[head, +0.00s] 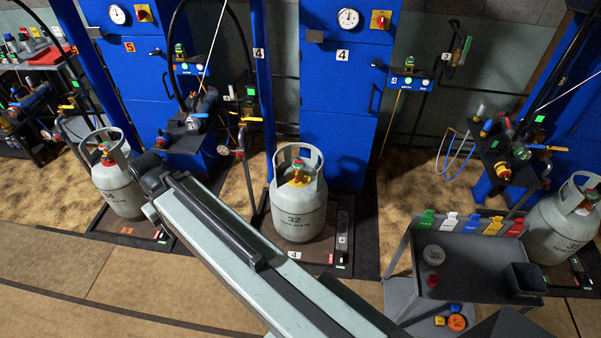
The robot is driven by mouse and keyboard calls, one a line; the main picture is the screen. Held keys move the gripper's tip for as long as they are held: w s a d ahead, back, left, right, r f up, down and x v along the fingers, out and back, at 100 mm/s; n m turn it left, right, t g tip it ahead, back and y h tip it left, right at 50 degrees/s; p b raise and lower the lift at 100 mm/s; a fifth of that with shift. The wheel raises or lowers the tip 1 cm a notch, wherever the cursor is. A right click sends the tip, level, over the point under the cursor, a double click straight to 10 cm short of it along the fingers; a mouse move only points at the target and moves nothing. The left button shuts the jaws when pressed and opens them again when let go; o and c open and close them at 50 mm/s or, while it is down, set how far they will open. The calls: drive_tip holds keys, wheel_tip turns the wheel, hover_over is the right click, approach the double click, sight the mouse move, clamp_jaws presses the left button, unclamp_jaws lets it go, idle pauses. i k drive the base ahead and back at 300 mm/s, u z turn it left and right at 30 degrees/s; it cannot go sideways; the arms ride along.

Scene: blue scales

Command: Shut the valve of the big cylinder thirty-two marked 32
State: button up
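A grey-white cylinder (298,222) marked 32 stands upright on a floor scale in the middle of the head view. Its valve (298,172), with red, green and yellow parts, sits inside the open collar; I cannot tell whether it is open or shut. A similar cylinder (122,192) with a valve (106,155) stands at the left, and another similar cylinder (560,228) at the right. Their markings are small, and I cannot tell any size difference for sure. My arm crosses the front of the middle cylinder's scale, reaching up and left. My gripper is not in view.
Blue cabinets (345,105) with gauges and hoses stand behind the cylinders. The middle scale platform (318,258) has a 4 label. A grey trolley (462,262) with coloured tags and a black box (524,279) stands at front right. Floor at front left is clear.

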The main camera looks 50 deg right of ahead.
sight(298, 164)
drive_tip(key=z, duration=0.15)
drive_tip(key=i, duration=0.95)
drive_tip(key=u, duration=0.05)
